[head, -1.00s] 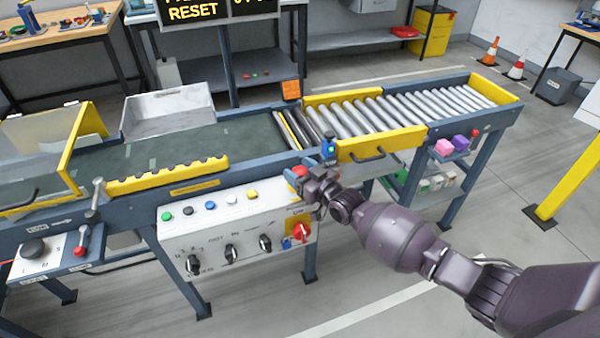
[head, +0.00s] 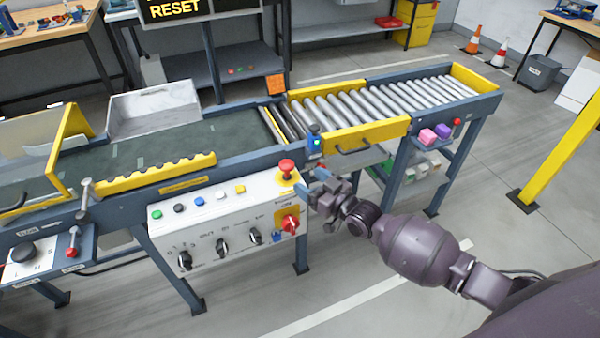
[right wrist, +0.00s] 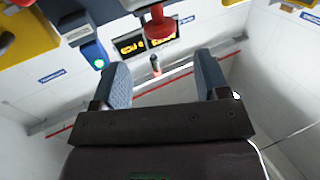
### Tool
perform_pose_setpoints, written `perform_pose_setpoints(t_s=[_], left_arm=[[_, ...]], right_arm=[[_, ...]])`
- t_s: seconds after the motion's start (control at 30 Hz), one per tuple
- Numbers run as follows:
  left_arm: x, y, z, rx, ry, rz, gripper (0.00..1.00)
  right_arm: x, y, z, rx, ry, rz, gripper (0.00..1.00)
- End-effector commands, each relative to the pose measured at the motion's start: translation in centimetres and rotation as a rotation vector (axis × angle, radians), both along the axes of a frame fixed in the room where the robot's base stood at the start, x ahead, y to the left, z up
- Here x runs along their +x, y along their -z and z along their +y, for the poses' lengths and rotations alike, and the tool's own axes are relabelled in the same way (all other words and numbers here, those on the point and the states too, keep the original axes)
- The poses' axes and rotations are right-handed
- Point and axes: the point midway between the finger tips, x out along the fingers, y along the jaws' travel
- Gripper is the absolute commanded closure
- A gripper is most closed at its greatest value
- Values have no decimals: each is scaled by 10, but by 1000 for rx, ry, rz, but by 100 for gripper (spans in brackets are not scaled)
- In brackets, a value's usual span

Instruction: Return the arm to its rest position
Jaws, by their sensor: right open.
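My right gripper (head: 316,186) is open and empty in the head view, just right of the control box's upper right corner. It is apart from the red mushroom button (head: 286,167) on the white control box (head: 222,225). In the right wrist view the two fingers of the right gripper (right wrist: 162,84) are spread with nothing between them. The red button (right wrist: 158,24) shows beyond the fingertips there. My right arm (head: 420,248) reaches in from the lower right. My left gripper is not in view.
The conveyor (head: 150,145) with its roller section (head: 375,100) runs behind the control box. A red rotary switch (head: 290,223) sits below the red button. A yellow post (head: 565,150) stands at the right. The floor (head: 480,225) between the post and the conveyor is clear.

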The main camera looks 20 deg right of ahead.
Motion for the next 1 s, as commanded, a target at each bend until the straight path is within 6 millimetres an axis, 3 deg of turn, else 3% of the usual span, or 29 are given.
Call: perform_pose_setpoints(t_s=[0.23, 0.77, 1.0], left_arm=[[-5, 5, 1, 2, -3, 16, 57], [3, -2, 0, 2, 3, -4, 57], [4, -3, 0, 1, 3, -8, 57]], right_arm=[[-15, -1, -7, 1, 0, -2, 32], [-15, 1, -7, 0, 0, 3, 32], [-16, 2, 1, -100, -20, 49, 32]])
